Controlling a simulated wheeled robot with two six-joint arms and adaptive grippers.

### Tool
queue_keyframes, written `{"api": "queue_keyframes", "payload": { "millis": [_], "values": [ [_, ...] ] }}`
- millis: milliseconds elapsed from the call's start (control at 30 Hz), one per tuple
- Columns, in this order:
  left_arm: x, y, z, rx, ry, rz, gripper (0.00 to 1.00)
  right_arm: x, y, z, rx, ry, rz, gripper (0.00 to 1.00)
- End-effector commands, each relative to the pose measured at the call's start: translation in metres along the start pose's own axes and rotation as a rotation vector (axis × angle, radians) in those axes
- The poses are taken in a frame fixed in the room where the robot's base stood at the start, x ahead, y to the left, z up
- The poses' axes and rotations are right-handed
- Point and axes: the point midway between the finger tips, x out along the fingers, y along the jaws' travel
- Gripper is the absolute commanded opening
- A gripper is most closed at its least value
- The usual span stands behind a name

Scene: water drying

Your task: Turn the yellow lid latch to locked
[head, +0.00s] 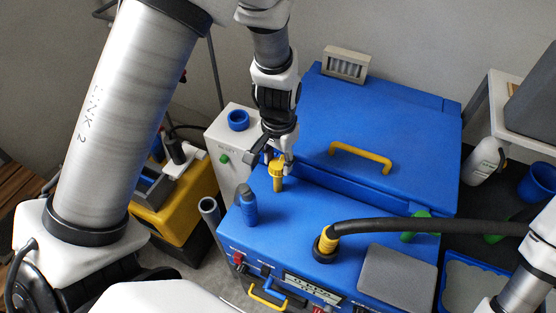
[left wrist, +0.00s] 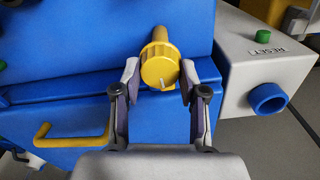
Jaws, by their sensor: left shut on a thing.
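My left gripper (head: 277,160) comes down from above and is shut on the knob, one finger on each side, as the left wrist view also shows (left wrist: 160,82). The fingers hide part of the knob's sides. My right gripper is not in view; only part of my right arm shows at the lower right.
The blue lid (head: 390,115) with a yellow handle (head: 360,152) lies behind the latch. A black hose (head: 430,225) crosses the right side. A white box with a green RESET button (head: 225,158) stands left.

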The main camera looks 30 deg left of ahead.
Motion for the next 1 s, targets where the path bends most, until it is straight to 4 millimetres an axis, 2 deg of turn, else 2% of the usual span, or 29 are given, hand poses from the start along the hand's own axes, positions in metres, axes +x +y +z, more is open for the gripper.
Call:
{"api": "queue_keyframes", "payload": {
  "millis": [300, 700, 733, 767, 800, 1000],
  "values": [
    [0.0021, 0.0005, 0.0018, 0.081, -0.006, 0.001, 0.07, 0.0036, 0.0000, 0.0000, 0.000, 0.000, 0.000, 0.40],
    [0.0017, 0.0005, 0.0017, 0.086, -0.005, 0.001, 0.07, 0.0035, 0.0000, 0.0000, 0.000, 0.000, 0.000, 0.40],
    [0.0017, 0.0005, 0.0016, 0.086, -0.005, 0.001, 0.53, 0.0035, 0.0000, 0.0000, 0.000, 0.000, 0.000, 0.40],
    [0.0016, 0.0005, 0.0015, 0.086, -0.005, 0.001, 0.63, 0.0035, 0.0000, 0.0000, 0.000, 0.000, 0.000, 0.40],
    [0.0015, 0.0004, 0.0013, 0.086, -0.004, 0.000, 0.67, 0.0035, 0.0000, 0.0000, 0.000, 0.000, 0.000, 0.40],
    [0.0007, 0.0004, 0.0006, 0.085, -0.002, 0.000, 0.67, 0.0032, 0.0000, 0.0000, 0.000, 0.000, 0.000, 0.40]
  ]
}}
